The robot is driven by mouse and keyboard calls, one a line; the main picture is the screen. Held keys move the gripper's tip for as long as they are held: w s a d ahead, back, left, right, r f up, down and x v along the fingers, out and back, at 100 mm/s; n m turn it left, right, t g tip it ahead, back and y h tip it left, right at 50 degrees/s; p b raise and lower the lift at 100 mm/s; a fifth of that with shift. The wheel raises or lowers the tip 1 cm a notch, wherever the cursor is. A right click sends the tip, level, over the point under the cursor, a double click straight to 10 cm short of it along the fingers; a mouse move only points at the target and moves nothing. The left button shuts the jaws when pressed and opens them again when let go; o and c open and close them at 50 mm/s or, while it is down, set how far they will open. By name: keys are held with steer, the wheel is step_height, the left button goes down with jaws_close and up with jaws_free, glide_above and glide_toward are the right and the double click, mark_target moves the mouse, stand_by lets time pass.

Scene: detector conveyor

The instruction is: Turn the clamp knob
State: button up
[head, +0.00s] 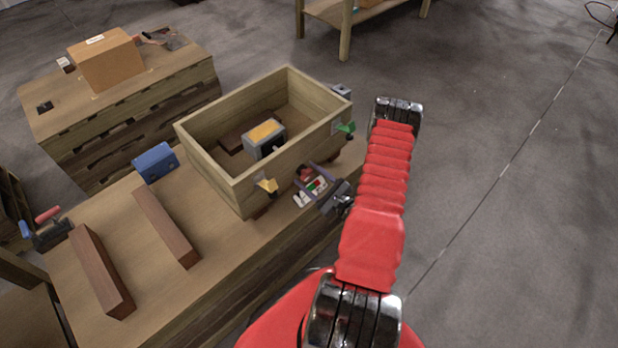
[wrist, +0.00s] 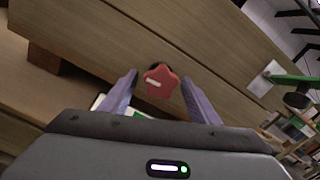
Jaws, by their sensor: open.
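The red star-shaped clamp knob (wrist: 160,81) sits on the wooden side wall of the box, with a pale mark on its face. My gripper (wrist: 159,78) is open, with one purple finger on each side of the knob. A gap shows between each finger and the knob in the wrist view; I cannot tell how deep the fingertips reach. In the head view my gripper (head: 312,180) is low beside the box's right wall, and the knob (head: 306,172) shows as a small red patch partly hidden by it.
The open wooden box (head: 215,185) stands on the workbench (head: 220,255) and holds a grey block with a yellow top (head: 265,131). A blue block (head: 155,163) and brown bars lie left.

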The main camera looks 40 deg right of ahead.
steer(key=s, duration=1.3)
steer(key=shift+s+d, duration=0.2)
steer(key=shift+s, duration=0.2)
stand_by(1.0)
steer(key=m, duration=0.7)
steer(key=shift+w, duration=0.1)
steer(key=shift+w+a, duration=0.15)
steer(key=shift+w, duration=3.3)
steer(key=shift+w+a, duration=0.1)
steer(key=shift+w, duration=3.3)
steer(key=shift+c, duration=0.2)
